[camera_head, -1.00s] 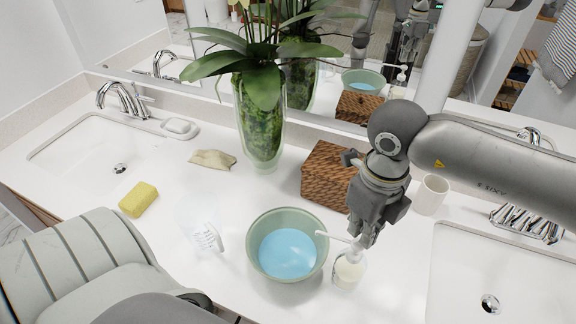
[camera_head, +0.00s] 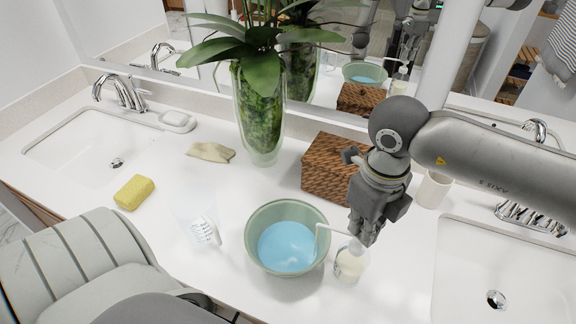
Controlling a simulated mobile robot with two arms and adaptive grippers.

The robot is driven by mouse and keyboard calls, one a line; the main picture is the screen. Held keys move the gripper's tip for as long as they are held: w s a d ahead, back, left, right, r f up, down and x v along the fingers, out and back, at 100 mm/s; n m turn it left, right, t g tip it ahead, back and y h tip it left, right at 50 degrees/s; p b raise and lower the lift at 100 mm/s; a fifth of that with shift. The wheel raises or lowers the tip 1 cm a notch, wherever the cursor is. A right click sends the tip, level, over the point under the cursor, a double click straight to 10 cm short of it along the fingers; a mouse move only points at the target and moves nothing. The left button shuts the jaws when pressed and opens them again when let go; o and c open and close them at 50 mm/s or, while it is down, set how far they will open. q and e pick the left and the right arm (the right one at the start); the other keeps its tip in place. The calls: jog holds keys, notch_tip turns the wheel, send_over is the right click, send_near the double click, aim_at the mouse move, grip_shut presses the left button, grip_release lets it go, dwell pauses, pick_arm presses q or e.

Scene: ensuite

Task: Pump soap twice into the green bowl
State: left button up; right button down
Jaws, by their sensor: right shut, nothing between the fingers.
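The green bowl (camera_head: 259,219) stands on the white counter near its front edge, with blue liquid inside. The soap dispenser (camera_head: 349,264) stands upright just right of the bowl. Its thin white spout (camera_head: 329,229) points left, with its tip over the bowl's right side. My right gripper (camera_head: 366,241) comes down from above, shut and empty, with its fingertips at the dispenser's top. The fingers partly hide the pump head, so I cannot tell whether they touch it. My left gripper is not in view; only part of my left arm shows at lower left.
A brown wicker box (camera_head: 326,168) stands close behind my right gripper, with a white cup (camera_head: 433,190) to its right. A glass plant vase (camera_head: 259,120), beige cloth (camera_head: 211,152), yellow sponge (camera_head: 134,192) and white brush (camera_head: 205,231) are on the left. Sinks lie at both sides.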

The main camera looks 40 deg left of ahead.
jog(key=shift+f+b, duration=0.45)
jog(key=shift+f, duration=0.1)
jog(key=shift+s+r, duration=0.1)
jog(key=shift+r, duration=0.1)
jog(key=shift+r+p, duration=0.35)
jog(key=shift+r, duration=1.25)
jog(key=shift+f, duration=0.15)
